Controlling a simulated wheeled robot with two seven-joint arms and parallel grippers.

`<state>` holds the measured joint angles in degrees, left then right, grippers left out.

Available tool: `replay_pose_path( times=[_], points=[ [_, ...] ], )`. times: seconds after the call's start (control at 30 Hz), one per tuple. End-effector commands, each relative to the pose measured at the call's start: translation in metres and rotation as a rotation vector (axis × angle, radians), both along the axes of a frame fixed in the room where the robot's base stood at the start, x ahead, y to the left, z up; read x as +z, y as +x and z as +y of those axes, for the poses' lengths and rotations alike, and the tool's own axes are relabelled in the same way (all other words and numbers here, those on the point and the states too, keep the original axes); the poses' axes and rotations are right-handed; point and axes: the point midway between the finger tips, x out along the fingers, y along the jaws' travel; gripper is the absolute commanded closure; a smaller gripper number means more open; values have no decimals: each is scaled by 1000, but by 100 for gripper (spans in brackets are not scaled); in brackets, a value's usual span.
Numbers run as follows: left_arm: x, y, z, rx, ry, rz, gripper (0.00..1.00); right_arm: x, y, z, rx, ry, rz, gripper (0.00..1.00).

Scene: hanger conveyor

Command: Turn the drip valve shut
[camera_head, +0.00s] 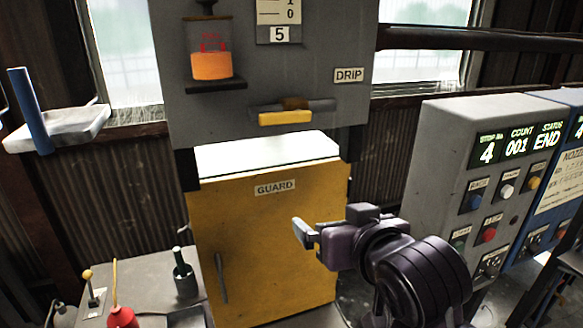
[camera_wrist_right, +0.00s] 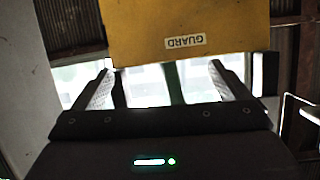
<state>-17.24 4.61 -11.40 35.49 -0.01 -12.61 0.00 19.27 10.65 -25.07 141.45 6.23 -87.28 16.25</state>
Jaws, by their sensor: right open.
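The drip valve has a yellow handle (camera_head: 285,117) lying level along a short grey pipe (camera_head: 322,106) on the front of the grey machine. A "DRIP" label (camera_head: 349,75) is up and right of it. My right gripper (camera_head: 303,233) is below the valve, in front of the yellow guard panel (camera_head: 262,240), and apart from the valve. In the right wrist view its two fingers (camera_wrist_right: 160,88) are spread with nothing held between them. The guard panel (camera_wrist_right: 215,25) shows upside down beyond them. The valve cannot be made out there. My left gripper is out of view.
A jar of orange liquid (camera_head: 211,65) sits on a small shelf left of the valve. A grey control box (camera_head: 440,170) with buttons stands at right, its display reading "END". A bench (camera_head: 150,290) with a green bottle (camera_head: 184,275) is at lower left.

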Motion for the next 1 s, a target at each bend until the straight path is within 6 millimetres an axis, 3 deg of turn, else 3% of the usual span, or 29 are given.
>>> replay_pose_path(
  times=[0.03,0.1,0.2,0.3,0.47,0.8,1.0],
  points=[
    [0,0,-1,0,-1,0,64,34,-1,9,14,13,-82,4],
    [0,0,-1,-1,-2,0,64,70,-5,20,31,32,-169,4],
    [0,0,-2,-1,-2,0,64,109,-14,32,53,55,-267,4],
    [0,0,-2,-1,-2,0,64,133,-22,40,67,67,-329,4],
    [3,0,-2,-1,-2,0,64,147,-23,46,75,75,-361,4],
    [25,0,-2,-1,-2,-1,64,148,25,61,74,75,-357,4],
    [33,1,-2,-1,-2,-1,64,147,44,67,74,76,-359,4]
  ],
)
